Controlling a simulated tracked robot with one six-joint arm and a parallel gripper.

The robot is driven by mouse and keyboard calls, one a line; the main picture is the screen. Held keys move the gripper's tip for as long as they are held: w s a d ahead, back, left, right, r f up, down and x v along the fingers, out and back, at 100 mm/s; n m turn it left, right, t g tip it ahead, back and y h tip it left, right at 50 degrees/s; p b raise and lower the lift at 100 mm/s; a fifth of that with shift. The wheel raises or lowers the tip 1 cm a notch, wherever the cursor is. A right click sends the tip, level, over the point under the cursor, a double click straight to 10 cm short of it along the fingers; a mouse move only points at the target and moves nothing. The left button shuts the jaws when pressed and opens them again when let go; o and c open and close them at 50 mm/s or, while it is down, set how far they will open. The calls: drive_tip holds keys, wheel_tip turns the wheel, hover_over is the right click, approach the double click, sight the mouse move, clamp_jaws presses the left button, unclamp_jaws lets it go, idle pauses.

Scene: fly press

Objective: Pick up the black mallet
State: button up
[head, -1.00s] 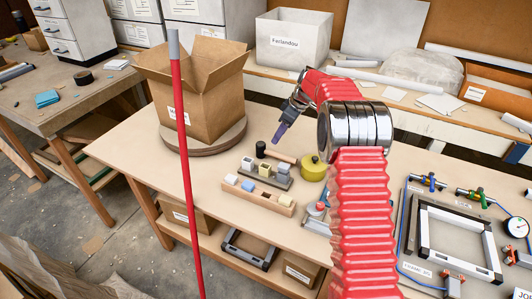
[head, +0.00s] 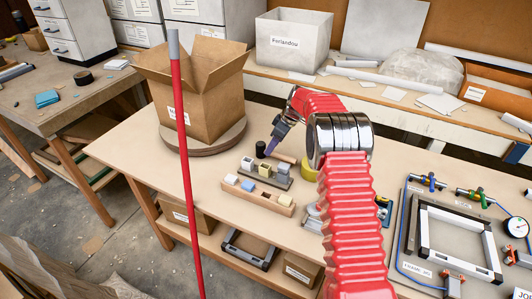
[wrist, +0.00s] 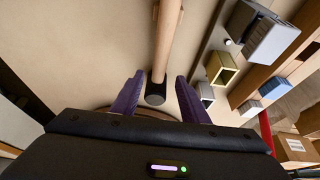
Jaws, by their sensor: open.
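In the wrist view the wooden handle (wrist: 164,40) runs down from the top edge to a dark rounded end (wrist: 156,89). My gripper (head: 270,151) is pointing down over the mallet. In the wrist view its two purple fingers (wrist: 158,97) are apart, one on each side of the dark end, with nothing gripped. I cannot tell the exact height of the tips above it.
A wooden block (head: 257,194) and a grey rack (head: 266,174) holding small blocks stand close in front of the mallet. An open cardboard box (head: 208,95) sits on a round turntable at the left. A red pole (head: 184,160) stands in front. A yellow object (head: 308,172) is partly hidden by my arm.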

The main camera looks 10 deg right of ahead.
drive_tip(key=x, duration=0.4)
drive_tip(key=shift+w+f, duration=0.15)
drive_tip(key=shift+f, duration=0.25)
drive_tip(key=shift+c, duration=0.2)
clamp_jaws()
idle(0.6)
